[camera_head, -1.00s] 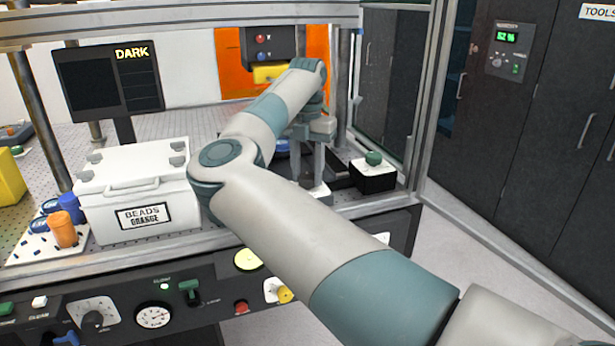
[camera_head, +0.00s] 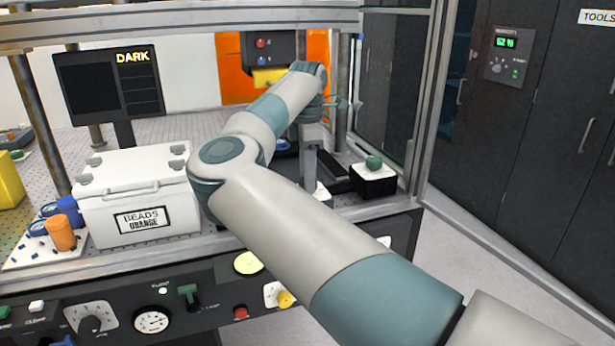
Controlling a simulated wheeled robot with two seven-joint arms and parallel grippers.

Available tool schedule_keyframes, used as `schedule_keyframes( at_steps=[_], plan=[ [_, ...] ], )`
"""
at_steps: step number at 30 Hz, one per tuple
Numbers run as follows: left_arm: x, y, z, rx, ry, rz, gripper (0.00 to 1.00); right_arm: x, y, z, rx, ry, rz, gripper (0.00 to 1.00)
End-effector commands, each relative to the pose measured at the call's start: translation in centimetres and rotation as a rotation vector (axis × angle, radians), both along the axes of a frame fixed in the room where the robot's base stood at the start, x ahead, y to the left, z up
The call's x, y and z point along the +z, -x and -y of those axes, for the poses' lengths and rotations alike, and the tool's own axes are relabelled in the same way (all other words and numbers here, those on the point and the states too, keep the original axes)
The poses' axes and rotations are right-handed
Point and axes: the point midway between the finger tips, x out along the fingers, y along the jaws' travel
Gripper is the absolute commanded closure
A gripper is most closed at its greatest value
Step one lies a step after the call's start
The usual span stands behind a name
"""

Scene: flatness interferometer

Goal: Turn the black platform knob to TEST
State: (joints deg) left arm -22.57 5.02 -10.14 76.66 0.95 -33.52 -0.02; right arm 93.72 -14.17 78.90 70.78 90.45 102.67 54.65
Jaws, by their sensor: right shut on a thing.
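My right arm reaches from the lower right into the instrument bay, and its gripper (camera_head: 310,172) points down with its fingers seen nearly edge-on. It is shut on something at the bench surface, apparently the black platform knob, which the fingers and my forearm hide. A bit of white plate (camera_head: 322,193) shows at the foot of the fingers. I cannot see the knob's pointer or the TEST mark. My left gripper is not in view.
A white box (camera_head: 136,190) labelled BEADS ORANGE stands left of my arm. A black box with a green knob (camera_head: 373,178) is close right of the gripper. A monitor (camera_head: 108,82) reads DARK. The front panel (camera_head: 215,290) carries several controls. A frame post (camera_head: 425,100) stands on the right.

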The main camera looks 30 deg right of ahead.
Motion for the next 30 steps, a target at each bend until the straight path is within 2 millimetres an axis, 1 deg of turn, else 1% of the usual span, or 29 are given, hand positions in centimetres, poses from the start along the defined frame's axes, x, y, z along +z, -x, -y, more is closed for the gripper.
schedule_keyframes(
  at_steps=[1, 13, 30],
  plan=[
    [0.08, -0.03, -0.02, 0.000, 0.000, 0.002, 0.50, 0.30, -0.12, 0.04, -0.044, 0.003, 0.005, 0.85],
    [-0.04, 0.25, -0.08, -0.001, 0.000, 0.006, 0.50, 0.35, -0.13, 0.08, -0.424, 0.004, 0.006, 0.85],
    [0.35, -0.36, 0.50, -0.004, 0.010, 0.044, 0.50, 0.36, -0.14, 0.10, -0.964, 0.001, 0.005, 0.85]
  ],
)
